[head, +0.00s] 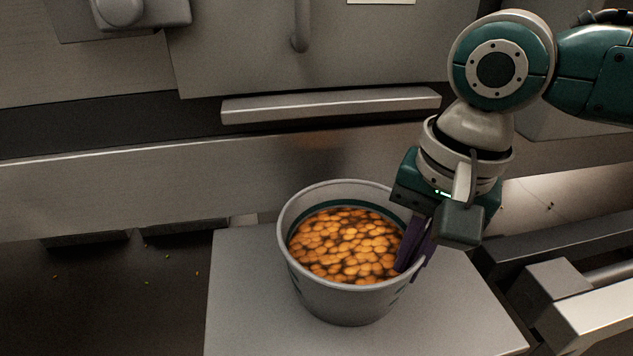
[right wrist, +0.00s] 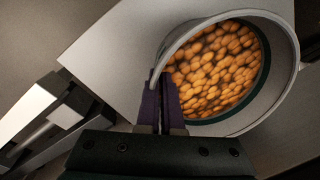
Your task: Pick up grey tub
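The grey tub (head: 345,303) stands upright on a pale grey stand in the head view, filled with orange candies. It also shows in the right wrist view (right wrist: 283,38). My right gripper (head: 414,262) is at the tub's right rim, pointing down. Its purple fingers are close together with the rim between them, one inside the tub and one outside. In the right wrist view the fingers (right wrist: 160,90) look shut on the tub wall. The fingertips are partly hidden. My left gripper is not in view.
The pale stand (head: 240,300) has bare top around the tub. A metal machine front with a ledge (head: 330,104) rises behind it. Metal rails (head: 590,318) lie to the right. Small candies are scattered on the dark floor (head: 140,275) at left.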

